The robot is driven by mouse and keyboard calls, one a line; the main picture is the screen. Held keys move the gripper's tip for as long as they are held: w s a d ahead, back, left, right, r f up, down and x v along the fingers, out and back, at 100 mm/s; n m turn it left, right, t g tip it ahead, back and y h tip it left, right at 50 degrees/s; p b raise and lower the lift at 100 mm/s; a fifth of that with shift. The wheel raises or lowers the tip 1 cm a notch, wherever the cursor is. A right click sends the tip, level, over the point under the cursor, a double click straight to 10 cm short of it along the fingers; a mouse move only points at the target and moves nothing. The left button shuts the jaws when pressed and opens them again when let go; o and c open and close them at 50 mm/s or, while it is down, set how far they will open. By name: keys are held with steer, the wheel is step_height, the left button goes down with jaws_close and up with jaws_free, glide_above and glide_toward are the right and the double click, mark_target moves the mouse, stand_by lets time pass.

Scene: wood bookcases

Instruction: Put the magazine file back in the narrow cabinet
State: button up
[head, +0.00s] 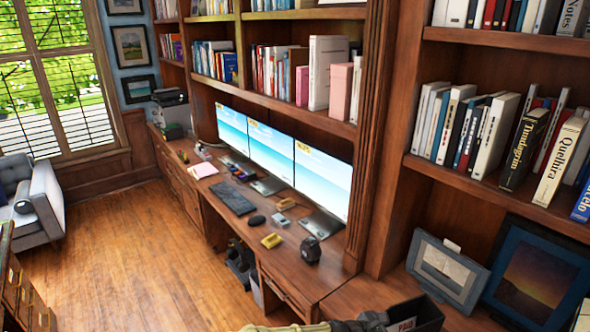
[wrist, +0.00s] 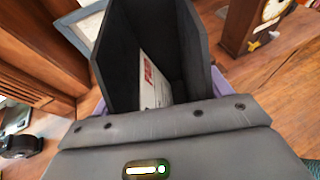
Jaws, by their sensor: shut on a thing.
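The magazine file (wrist: 180,40) is a dark grey, open-topped box in the wrist view, with papers and a red-marked label inside. My gripper (wrist: 160,98) is shut on it; a purplish finger shows at each side of the file, behind the grey gripper body. In the head view, the top of the file (head: 428,314) shows at the bottom edge, close to the wooden counter at lower right. The rest of it is cut off there. I cannot tell which piece of furniture is the narrow cabinet.
A grey picture frame (head: 446,270) and a dark framed picture (head: 535,275) stand on the counter at right, below shelves of books. The desk (head: 225,215) holds three monitors and small items. A clock (wrist: 268,18) shows at upper right in the wrist view. The floor (head: 130,250) at left is open.

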steer(key=w+a+f+n+t+y, duration=0.4)
steer(key=a+f+n+t+y, duration=0.1)
steer(key=a+n+t, duration=0.15)
steer(key=a+r+n+t+y, duration=0.35)
steer(key=a+n+y, duration=0.25)
steer(key=n+y, duration=0.2)
step_height(320, 180, down, 10)
steer(key=b, duration=1)
steer(key=shift+g, duration=0.4)
steer(key=shift+s+d, duration=0.15)
